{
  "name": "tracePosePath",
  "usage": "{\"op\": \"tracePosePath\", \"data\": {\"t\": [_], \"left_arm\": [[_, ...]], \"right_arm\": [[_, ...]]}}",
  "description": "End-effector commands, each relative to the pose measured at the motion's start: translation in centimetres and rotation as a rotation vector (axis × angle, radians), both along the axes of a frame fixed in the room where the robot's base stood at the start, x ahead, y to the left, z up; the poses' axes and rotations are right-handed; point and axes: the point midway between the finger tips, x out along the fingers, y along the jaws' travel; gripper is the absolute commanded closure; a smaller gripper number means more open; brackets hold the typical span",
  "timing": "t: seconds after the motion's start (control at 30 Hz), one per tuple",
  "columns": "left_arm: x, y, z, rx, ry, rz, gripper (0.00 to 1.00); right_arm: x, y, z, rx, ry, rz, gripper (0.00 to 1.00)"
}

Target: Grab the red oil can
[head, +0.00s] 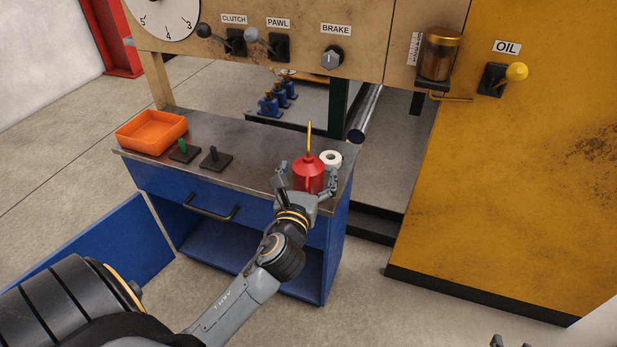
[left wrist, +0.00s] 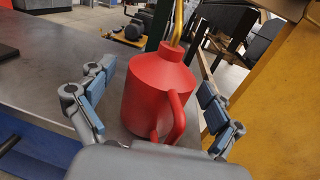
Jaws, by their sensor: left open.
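The red oil can (head: 309,172) stands upright on the metal top of the blue cabinet (head: 258,177), near its right end. Its thin yellow spout points up. My left gripper (head: 305,181) is at the can, with its fingers open on either side. In the left wrist view the can (left wrist: 157,92) sits between the two spread fingers, its handle facing the camera. A gap shows between the can and each finger there. Only a small piece of my right gripper (head: 505,342) shows at the bottom edge of the head view.
A white tape roll (head: 330,159) lies close behind the can on the right. An orange tray (head: 151,130) and two small black stands (head: 184,152) (head: 215,160) are to the left. The machine panel with levers (head: 280,45) overhangs behind. The yellow machine housing (head: 500,180) is right.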

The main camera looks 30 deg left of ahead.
Motion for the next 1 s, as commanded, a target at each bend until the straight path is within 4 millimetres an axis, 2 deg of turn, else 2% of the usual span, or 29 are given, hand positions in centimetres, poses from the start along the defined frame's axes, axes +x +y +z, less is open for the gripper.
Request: {"op": "tracePosePath", "data": {"t": [0.27, 0.63, 1.0], "left_arm": [[0.4, 0.17, 0.02, 0.0, 0.001, 0.0, 0.08], [0.38, 0.15, 0.01, 0.0, 0.001, 0.0, 0.81], [0.38, 0.15, 0.36, 0.0, -0.002, 0.0, 0.81]], "right_arm": [[0.23, 0.12, 0.38, 0.005, -0.021, 0.001, 0.65], [0.22, 0.11, 0.34, 0.005, -0.019, 0.001, 0.65], [0.09, 0.08, 0.25, 0.002, -0.007, 0.001, 0.65]]}}
